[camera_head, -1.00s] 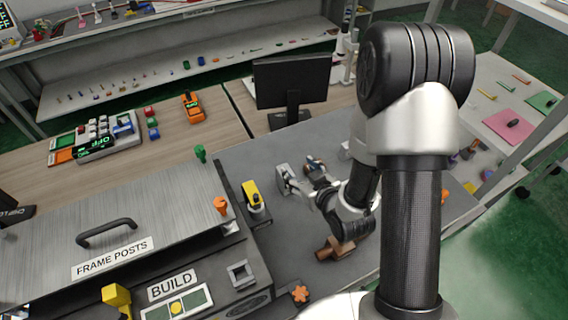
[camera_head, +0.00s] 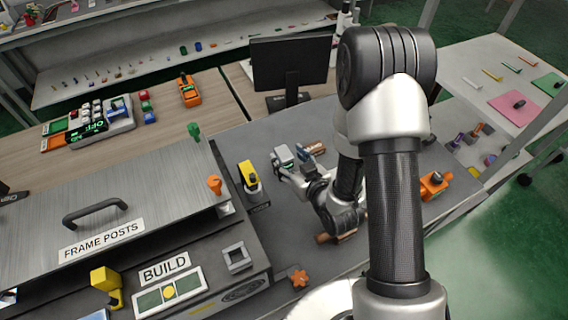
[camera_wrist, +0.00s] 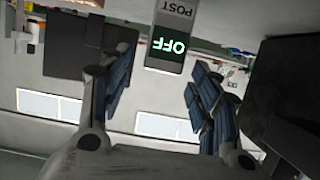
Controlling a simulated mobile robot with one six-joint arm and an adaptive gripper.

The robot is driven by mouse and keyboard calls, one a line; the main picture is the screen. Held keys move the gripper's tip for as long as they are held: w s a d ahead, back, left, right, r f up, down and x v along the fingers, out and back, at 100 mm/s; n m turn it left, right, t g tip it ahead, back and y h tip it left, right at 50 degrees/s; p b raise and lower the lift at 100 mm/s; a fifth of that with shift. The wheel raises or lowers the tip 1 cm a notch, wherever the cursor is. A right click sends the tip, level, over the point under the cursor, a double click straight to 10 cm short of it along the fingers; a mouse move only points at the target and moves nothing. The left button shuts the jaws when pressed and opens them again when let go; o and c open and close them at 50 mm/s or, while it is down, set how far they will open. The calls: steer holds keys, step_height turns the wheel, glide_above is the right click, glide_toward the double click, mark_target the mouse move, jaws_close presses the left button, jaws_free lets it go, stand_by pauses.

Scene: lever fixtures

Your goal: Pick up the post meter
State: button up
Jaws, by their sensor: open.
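The post meter (camera_wrist: 172,38) is a grey box marked POST with a lit green OFF display. It appears upside down at the top of the wrist view. My gripper (camera_wrist: 162,88) is open, with its blue-padded fingers to the left and right of the lower end of the meter in that picture. I cannot tell how deep the meter sits between them. In the head view, a small grey box that looks like the meter (camera_head: 283,153) stands on the dark bench top beside my gripper (camera_head: 298,160). My wrist hides part of the bench there.
A yellow-and-black device (camera_head: 249,176) stands left of my gripper. A copper-coloured cylinder (camera_head: 316,147) lies just behind it. A monitor (camera_head: 290,66) stands further back. The FRAME POSTS cover (camera_head: 120,205) is at left. An orange fixture (camera_head: 433,184) is at right.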

mark_target(285, 154)
steer(key=x, duration=0.4)
steer(key=shift+s, duration=0.1)
steer(key=shift+c, duration=0.6)
jaws_close()
